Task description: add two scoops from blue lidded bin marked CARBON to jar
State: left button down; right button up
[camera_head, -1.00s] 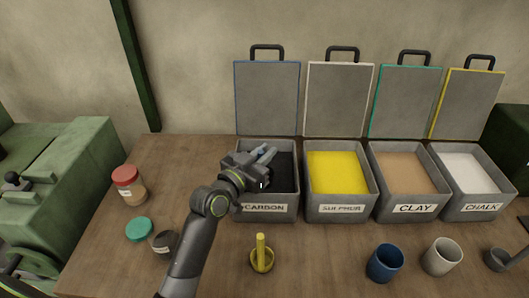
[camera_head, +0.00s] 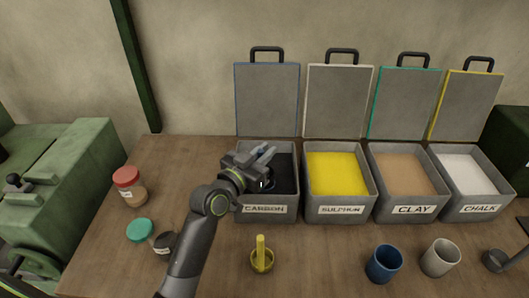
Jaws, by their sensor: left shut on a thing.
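The bin marked CARBON (camera_head: 265,209) stands at the left of the row. Its blue-edged lid (camera_head: 267,100) is raised, and black powder (camera_head: 284,172) shows inside. My left gripper (camera_head: 264,160) is over the left part of this bin, low at its opening. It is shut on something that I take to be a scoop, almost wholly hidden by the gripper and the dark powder. A small dark open jar (camera_head: 164,243) with a pale label stands at the front left, beside a teal lid (camera_head: 140,231). My right gripper is not in view.
Open bins marked SULPHUR (camera_head: 340,210), CLAY (camera_head: 414,210) and CHALK (camera_head: 481,208) stand to the right. A red-lidded jar (camera_head: 129,187), a yellow object with an upright handle (camera_head: 261,257), a blue cup (camera_head: 384,264), a pale cup (camera_head: 440,258) and a grey ladle (camera_head: 496,260) stand around.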

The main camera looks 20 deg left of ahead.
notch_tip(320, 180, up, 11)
jog(key=p, duration=1)
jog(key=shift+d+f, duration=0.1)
